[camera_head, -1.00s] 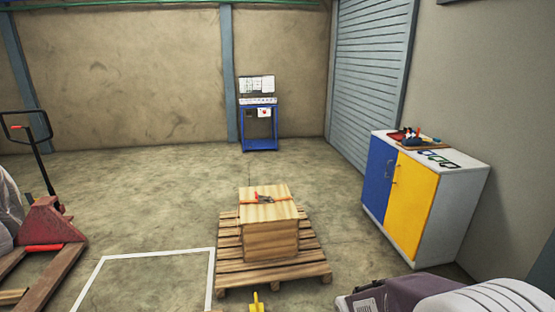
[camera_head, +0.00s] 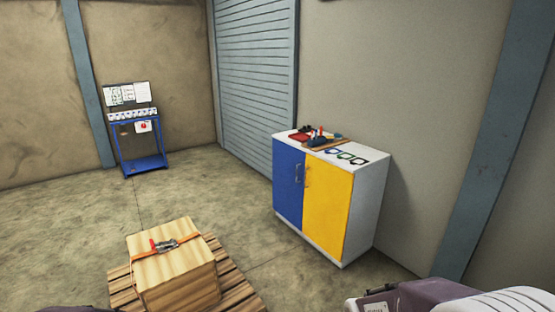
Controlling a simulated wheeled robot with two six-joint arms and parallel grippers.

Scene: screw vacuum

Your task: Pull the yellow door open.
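The yellow door (camera_head: 327,212) is the right-hand door of a white cabinet (camera_head: 367,210) that stands against the wall, right of the middle. The door looks closed. Its handle (camera_head: 307,176) is on its left edge, beside the blue door (camera_head: 288,183), which also looks closed. My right arm shows at the lower right, apart from the cabinet, with its gripper out of sight. A small dark part at the lower left edge may be my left arm; no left gripper shows.
A wooden crate (camera_head: 178,284) with an orange strap stands on a pallet (camera_head: 236,282) at the lower left of the cabinet. Tools (camera_head: 318,140) lie on the cabinet top. A blue rack (camera_head: 143,165) stands at the back left. The floor before the cabinet is clear.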

